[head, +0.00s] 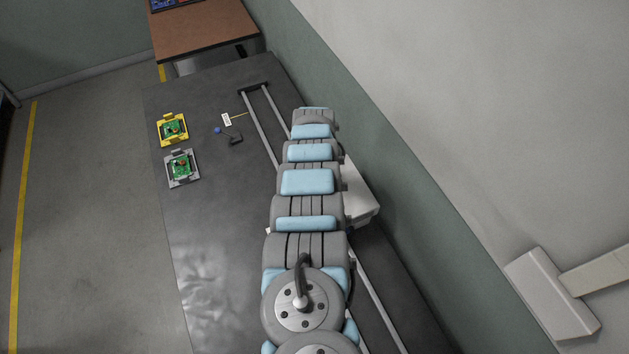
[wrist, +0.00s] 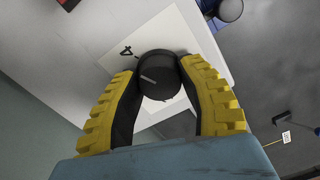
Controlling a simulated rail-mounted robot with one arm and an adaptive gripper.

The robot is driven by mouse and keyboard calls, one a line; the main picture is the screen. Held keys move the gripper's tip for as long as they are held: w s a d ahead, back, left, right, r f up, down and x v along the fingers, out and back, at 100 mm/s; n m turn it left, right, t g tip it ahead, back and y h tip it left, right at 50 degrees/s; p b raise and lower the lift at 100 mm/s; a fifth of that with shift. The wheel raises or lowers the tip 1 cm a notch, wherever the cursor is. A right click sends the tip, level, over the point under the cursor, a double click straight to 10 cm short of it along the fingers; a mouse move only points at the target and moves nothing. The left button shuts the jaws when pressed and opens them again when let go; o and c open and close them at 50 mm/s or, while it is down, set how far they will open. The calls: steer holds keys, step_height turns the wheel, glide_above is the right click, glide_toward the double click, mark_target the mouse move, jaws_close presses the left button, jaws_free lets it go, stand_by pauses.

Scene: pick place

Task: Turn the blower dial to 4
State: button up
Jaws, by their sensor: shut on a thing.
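The blower dial (wrist: 158,72) is a round black knob with a pale pointer line, seen in the wrist view on a white panel (wrist: 150,30). A "4" is printed on the panel above and left of the dial. The pointer line does not point straight at the "4". My gripper (wrist: 158,80) has yellow ribbed fingers with dark pads, shut on the dial from both sides. In the head view, my arm hides the dial and gripper; part of a white box (head: 360,192) shows to the right of the arm.
The dark table (head: 215,230) holds a yellow fixture (head: 172,129) and a grey fixture (head: 182,168) with green boards at left. A small blue-tipped device (head: 232,137) and a white tag (head: 227,119) lie nearby. Rails run along the table. A wall stands at right.

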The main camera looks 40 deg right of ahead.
steer(key=shift+f+m, duration=0.1)
steer(key=shift+m, duration=0.3)
steer(key=o, duration=1.3)
steer(key=shift+c, duration=0.2)
steer(key=shift+w+r, duration=0.1)
steer(key=shift+r, duration=1.3)
step_height(320, 180, up, 9)
steer(key=shift+r, duration=0.2)
